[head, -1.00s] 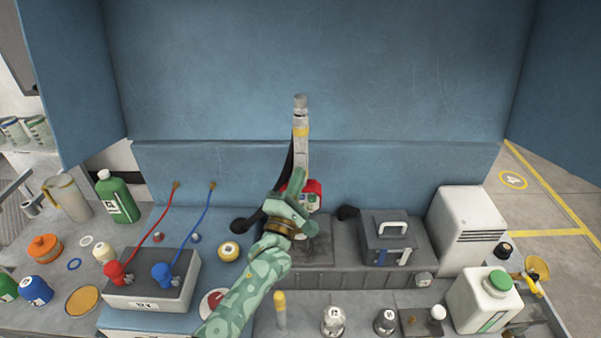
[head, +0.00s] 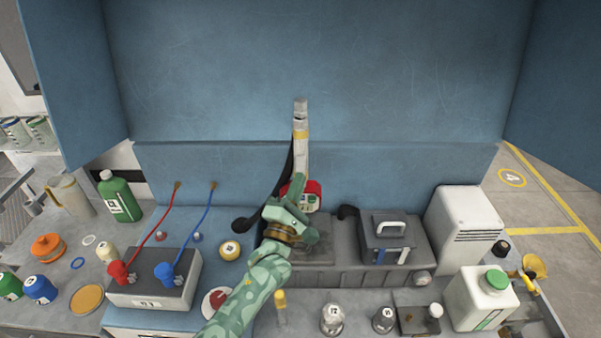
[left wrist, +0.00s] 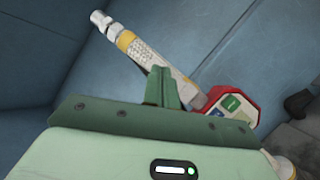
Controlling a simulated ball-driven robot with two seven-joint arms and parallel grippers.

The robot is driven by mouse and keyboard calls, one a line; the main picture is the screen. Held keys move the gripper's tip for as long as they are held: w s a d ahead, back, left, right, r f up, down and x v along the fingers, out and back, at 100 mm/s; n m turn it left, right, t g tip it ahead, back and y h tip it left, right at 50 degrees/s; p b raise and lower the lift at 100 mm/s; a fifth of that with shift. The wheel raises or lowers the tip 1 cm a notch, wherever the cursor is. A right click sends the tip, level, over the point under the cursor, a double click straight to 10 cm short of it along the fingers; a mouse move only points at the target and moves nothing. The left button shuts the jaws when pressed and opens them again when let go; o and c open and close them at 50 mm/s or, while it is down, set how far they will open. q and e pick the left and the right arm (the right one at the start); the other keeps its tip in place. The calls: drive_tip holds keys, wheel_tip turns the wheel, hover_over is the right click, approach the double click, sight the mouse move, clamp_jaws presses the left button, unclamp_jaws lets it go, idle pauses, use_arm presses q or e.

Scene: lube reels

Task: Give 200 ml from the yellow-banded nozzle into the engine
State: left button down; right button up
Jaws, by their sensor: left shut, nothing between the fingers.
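The yellow-banded nozzle (head: 301,140) stands upright against the blue back panel in the head view, pale with a yellow band and a metal tip. Its red meter body (head: 313,194) has green and blue buttons, which show in the left wrist view (left wrist: 233,104). My left gripper (head: 301,182) is shut and empty, close in front of the nozzle's lower part; I cannot tell whether it touches. The gripper's fingers (left wrist: 162,85) show beside the nozzle shaft in the left wrist view. My right gripper is not in view.
A battery (head: 150,290) with red and blue leads stands left of my arm. A grey toolbox-like case (head: 393,240), a white canister (head: 482,298) and a white ribbed unit (head: 467,228) stand at the right. The left bench holds a green bottle (head: 119,198).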

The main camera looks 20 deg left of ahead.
use_arm(q)
drive_tip(key=s+p, duration=0.1)
drive_tip(key=s+d+r+p, duration=0.1)
drive_tip(key=s, duration=0.1)
drive_tip(key=s+p, duration=0.1)
drive_tip(key=shift+s+d+r+p, duration=0.15)
drive_tip(key=shift+s+r+p, duration=0.15)
drive_tip(key=shift+p, duration=0.1)
